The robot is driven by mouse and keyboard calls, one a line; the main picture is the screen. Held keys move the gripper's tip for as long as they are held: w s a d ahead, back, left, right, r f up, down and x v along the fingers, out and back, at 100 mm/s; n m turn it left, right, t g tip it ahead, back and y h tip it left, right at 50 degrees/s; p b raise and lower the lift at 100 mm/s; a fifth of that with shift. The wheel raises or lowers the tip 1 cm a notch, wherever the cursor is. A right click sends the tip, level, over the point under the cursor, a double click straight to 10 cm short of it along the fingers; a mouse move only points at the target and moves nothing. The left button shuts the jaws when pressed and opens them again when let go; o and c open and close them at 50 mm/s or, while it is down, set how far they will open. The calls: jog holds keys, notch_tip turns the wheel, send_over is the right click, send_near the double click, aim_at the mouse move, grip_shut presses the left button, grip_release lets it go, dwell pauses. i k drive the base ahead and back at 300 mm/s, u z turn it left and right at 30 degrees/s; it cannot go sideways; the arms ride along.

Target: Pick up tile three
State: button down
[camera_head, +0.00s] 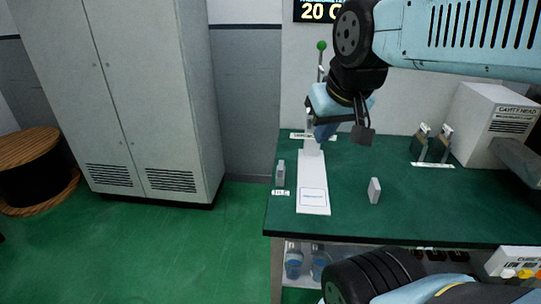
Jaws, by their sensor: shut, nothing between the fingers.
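A small pale grey tile (374,190) stands upright on the green bench top, right of the white press base. Another grey tile-like block (280,173) stands by the bench's left edge, behind a small white label. I cannot read a number on either, so I cannot tell which is tile three. My gripper (322,136) hangs above the back of the bench, in front of the press column and up and left of the pale tile. It is shut and holds nothing; its fingers are partly hidden.
The white press base (313,196) has a lever with a green knob (321,46) close to my gripper. The bench top right of the pale tile is clear.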

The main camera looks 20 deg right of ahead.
aim_at(281, 167)
jog(key=i, duration=0.25)
jog(key=u, duration=0.3)
jog(key=k, duration=1.55)
jog(key=z, duration=0.95)
jog(key=i, duration=1.05)
jog(key=u, duration=0.05)
